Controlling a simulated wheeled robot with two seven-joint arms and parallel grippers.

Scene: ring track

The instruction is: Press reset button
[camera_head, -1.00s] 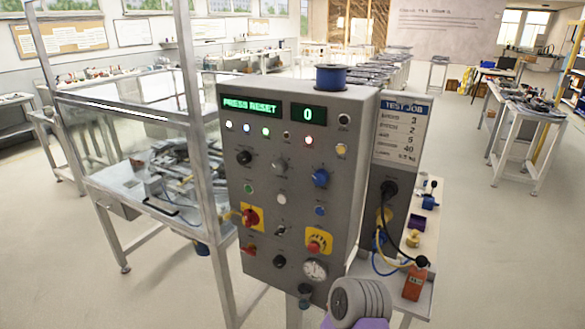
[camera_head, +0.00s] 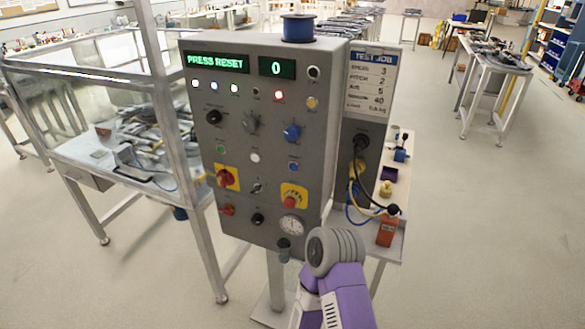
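The grey control panel (camera_head: 235,215) stands upright in the middle of the head view. Its green display (camera_head: 216,62) reads "PRESS RESET" and a second display (camera_head: 277,67) reads 0. A green button (camera_head: 220,149), a white button (camera_head: 255,157) and a blue button (camera_head: 294,166) sit in a row below the knobs. Their labels are too small to read, so I cannot tell which is reset. A red mushroom button (camera_head: 290,202) sits on a yellow plate lower right. A purple and grey link of my arm is in front of the panel's lower right corner. Neither gripper shows.
A metal frame with clear panels (camera_head: 85,110) stands left of the control panel. A small side table (camera_head: 392,250) to its right holds an orange box (camera_head: 387,230) and cables. A test job sign (camera_head: 370,80) is behind it. Open floor lies to the right.

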